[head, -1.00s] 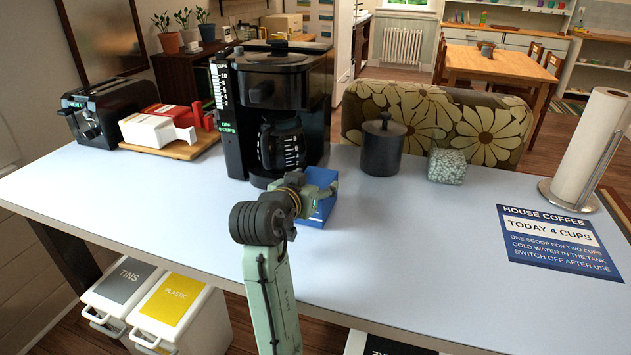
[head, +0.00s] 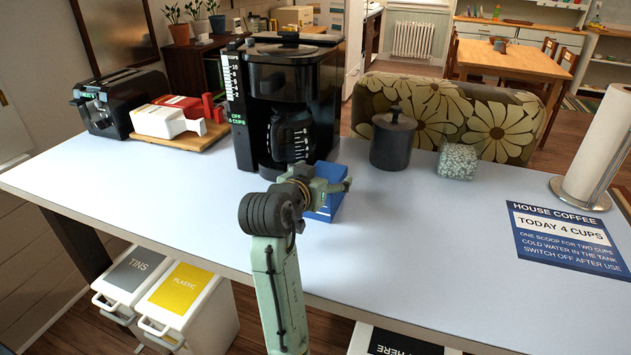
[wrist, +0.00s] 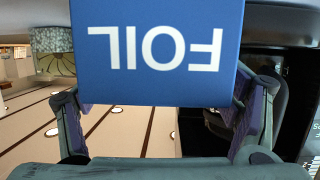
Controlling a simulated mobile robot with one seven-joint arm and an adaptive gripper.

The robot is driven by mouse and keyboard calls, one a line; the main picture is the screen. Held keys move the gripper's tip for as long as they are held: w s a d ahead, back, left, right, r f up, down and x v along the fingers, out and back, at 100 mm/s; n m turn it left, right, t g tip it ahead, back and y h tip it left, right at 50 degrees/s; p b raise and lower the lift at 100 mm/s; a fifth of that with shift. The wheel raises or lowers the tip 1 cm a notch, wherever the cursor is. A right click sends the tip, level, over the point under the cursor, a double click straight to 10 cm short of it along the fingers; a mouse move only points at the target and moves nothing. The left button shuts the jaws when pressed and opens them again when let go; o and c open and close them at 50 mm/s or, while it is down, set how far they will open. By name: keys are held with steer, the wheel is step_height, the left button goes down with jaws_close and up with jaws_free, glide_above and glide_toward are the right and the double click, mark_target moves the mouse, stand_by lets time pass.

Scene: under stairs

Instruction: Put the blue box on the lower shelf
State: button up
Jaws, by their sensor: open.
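The blue box (head: 330,206) stands on the pale tabletop just in front of the coffee maker, partly hidden by my gripper (head: 328,187). In the wrist view, the blue box (wrist: 160,82) fills the upper middle, with white FOIL lettering upside down. My gripper (wrist: 157,108) is open there, one finger at each side of the box; I cannot tell whether they touch it. I cannot make out a lower shelf for certain in either view.
The black coffee maker (head: 288,105) is close behind the box. A dark canister (head: 393,140) and a speckled cube (head: 457,162) stand to the right. A paper towel roll (head: 598,145) is at the far right. Labelled white bins (head: 190,300) sit below the table. The tabletop's front middle is clear.

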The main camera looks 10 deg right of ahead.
steer(key=b+v, duration=0.3)
steer(key=v, duration=0.9)
